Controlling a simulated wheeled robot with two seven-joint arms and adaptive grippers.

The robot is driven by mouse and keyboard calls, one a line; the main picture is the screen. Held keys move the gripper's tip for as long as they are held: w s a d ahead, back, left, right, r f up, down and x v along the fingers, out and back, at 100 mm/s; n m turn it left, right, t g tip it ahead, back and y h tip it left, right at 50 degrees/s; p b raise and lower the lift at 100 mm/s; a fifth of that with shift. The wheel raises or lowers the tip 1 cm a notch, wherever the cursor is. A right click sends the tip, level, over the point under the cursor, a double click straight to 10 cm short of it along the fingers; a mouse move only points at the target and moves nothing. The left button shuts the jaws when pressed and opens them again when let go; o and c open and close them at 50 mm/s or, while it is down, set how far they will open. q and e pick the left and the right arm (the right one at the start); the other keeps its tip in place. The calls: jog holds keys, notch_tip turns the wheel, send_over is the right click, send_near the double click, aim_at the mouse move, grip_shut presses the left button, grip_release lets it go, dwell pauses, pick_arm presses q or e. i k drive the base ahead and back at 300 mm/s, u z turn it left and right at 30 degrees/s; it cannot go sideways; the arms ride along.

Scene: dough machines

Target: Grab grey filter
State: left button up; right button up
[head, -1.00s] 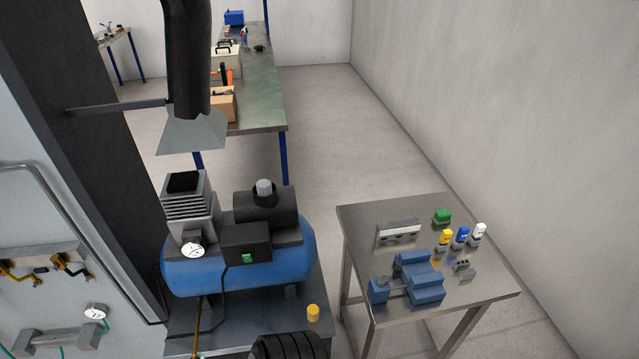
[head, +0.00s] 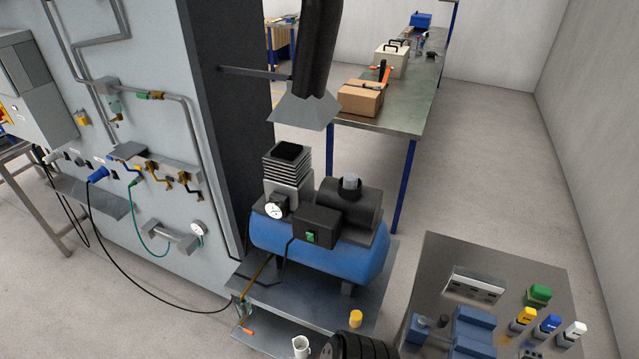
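A small grey cylinder (head: 351,184), which looks like the grey filter, stands upright on top of the black motor housing (head: 348,205) of the blue compressor (head: 330,250). Nothing touches it from above and its top and side are visible. Neither of my grippers shows in the head view, so I cannot see where they are relative to it.
A yellow cylinder (head: 355,318), a white jug (head: 301,347) and a black ribbed object stand low in front of the compressor. A grey hood (head: 304,108) hangs above it. A metal table (head: 440,262) with blue, green and yellow parts stands at right. Floor beyond is clear.

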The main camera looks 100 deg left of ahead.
aim_at(350, 181)
jog(key=u, duration=2.05)
